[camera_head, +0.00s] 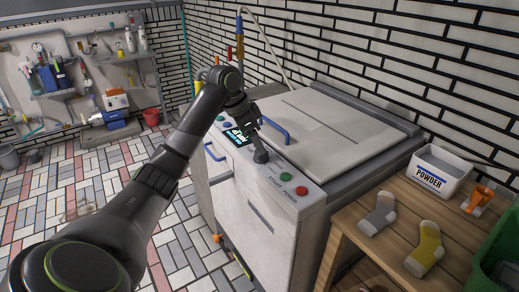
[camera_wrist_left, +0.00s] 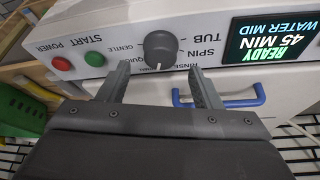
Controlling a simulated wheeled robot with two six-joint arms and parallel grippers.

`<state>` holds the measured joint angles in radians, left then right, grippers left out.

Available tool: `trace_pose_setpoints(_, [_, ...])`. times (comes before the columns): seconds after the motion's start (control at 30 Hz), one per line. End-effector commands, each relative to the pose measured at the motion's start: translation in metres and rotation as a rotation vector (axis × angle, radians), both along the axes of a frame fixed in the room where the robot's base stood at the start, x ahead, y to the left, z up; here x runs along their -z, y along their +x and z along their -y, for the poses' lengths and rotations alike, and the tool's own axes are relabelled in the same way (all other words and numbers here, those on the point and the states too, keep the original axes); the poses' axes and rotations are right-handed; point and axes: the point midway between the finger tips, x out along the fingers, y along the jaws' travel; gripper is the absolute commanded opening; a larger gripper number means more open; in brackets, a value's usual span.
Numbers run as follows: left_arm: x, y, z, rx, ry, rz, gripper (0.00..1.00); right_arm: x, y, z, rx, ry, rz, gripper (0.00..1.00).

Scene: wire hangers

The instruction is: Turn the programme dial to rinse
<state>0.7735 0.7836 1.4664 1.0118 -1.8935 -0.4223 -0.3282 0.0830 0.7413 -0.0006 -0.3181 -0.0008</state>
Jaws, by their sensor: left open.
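The programme dial (camera_wrist_left: 161,48) is a dark grey round knob on the white control panel, with labels such as GENTLE, SPIN and TUB around it. The panel appears upside down in the left wrist view. A label starting near the left gripper's right finger is partly covered, and I cannot read where the dial points. My left gripper (camera_wrist_left: 158,72) is open, its fingertips short of the dial and to either side of it, with nothing between them. In the head view, the dial (camera_head: 261,156) sits just below the left gripper (camera_head: 254,140). My right gripper is not in view.
The washer's display (camera_wrist_left: 270,38) reads READY, 45 MIN, WATER MID. A green start button (camera_head: 285,176) and red power button (camera_head: 302,190) are beside the dial. A wooden table (camera_head: 345,245) with socks and a powder box (camera_head: 439,172) stands right.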

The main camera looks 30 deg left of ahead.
Motion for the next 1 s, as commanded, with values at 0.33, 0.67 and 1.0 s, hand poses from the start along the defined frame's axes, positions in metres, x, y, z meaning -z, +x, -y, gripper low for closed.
trace_pose_setpoints(0.33, [0.033,0.011,0.008,-0.001,0.001,0.000,0.59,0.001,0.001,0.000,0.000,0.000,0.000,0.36])
trace_pose_setpoints(0.67, [0.034,0.011,0.008,-0.001,0.001,0.000,0.52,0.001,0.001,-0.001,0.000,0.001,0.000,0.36])
trace_pose_setpoints(1.0, [0.034,0.011,0.008,-0.001,0.000,0.000,0.14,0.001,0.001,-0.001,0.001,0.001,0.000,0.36])
